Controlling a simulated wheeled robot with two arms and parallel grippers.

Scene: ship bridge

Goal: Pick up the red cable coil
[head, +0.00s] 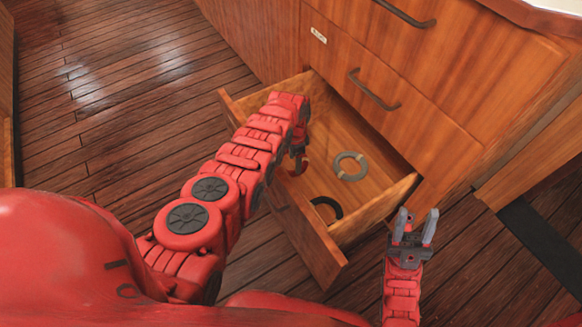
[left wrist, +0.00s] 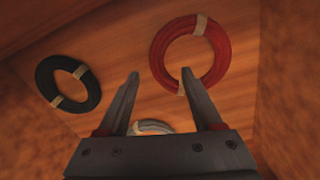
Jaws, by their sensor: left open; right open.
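The red cable coil lies flat on the floor of the open drawer (head: 312,248). The left wrist view shows it whole (left wrist: 222,52), with pale ties, ahead of the fingers and to the right. In the head view only a small red edge of the coil (head: 303,167) shows beside my left arm. My left gripper (left wrist: 160,73) is open and empty, over the drawer; the right finger's tip overlaps the coil's lower edge in the picture, and contact cannot be told. My right gripper (head: 416,220) is open and empty, outside the drawer at the right.
A black coil (left wrist: 43,82) with pale ties lies left of the red one. A grey coil (head: 341,171) lies near the drawer's middle, partly hidden by my gripper in the wrist view. Drawer walls surround the coils. The cabinet (head: 420,75) rises behind; wooden floor is clear at left.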

